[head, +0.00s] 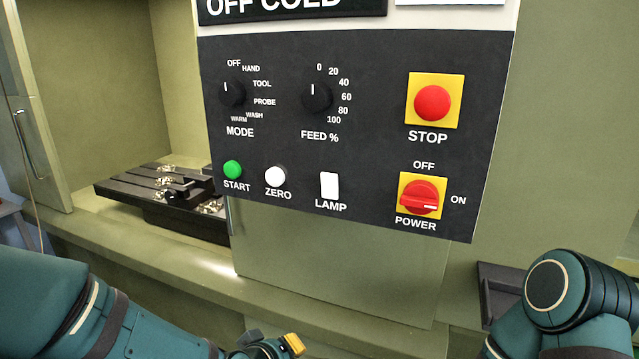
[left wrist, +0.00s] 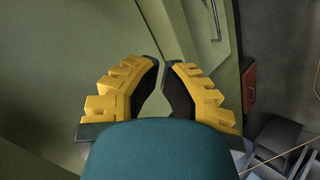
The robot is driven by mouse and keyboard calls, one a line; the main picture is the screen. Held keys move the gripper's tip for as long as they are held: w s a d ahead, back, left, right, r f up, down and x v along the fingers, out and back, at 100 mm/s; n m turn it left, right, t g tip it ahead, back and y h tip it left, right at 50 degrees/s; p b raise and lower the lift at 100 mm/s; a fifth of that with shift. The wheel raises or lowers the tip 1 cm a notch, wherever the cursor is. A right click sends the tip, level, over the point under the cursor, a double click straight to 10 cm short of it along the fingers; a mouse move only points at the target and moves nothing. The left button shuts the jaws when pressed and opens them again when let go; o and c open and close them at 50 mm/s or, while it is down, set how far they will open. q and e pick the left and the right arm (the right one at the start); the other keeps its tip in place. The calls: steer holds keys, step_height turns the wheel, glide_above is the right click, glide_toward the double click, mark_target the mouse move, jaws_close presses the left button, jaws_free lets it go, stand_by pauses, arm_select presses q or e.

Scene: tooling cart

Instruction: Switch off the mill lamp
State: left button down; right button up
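The white LAMP rocker switch (head: 329,186) is on the bottom row of the dark control panel (head: 275,130), between the ZERO button and the POWER switch in the head view. Which side of it is pressed is too small to tell. My left gripper (head: 270,345) is at the bottom edge of the head view, below the panel and clear of it, partly cut off. In the left wrist view its yellow fingers (left wrist: 164,64) have a narrow gap between the tips and nothing in it. My right gripper is out of view; only my right arm shows.
Nearby controls are the green START button (head: 232,169), white ZERO button (head: 275,176), red STOP button (head: 432,103) and red POWER switch (head: 420,198), its mark towards ON. The mill table (head: 150,187) lies in the lit enclosure at left. A dark tray (head: 497,288) is at lower right.

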arm_select(q)
step_height(320, 180, up, 16)
steer(key=d+n+t+h, duration=0.1)
steer(key=n+t, duration=0.2)
steer(key=t, duration=0.2)
steer(key=n+t+h, duration=0.1)
steer(key=n+t, duration=0.3)
glide_toward(323, 175)
steer(key=r+v, duration=0.1)
steer(key=v, duration=0.5)
steer(key=shift+w+f+b, duration=0.1)
steer(key=shift+f+b, duration=0.2)
steer(key=shift+f, duration=0.25)
steer(key=shift+w, duration=0.1)
steer(key=x, duration=1.4)
steer(key=shift+d, duration=0.1)
steer(key=shift+r, duration=0.1)
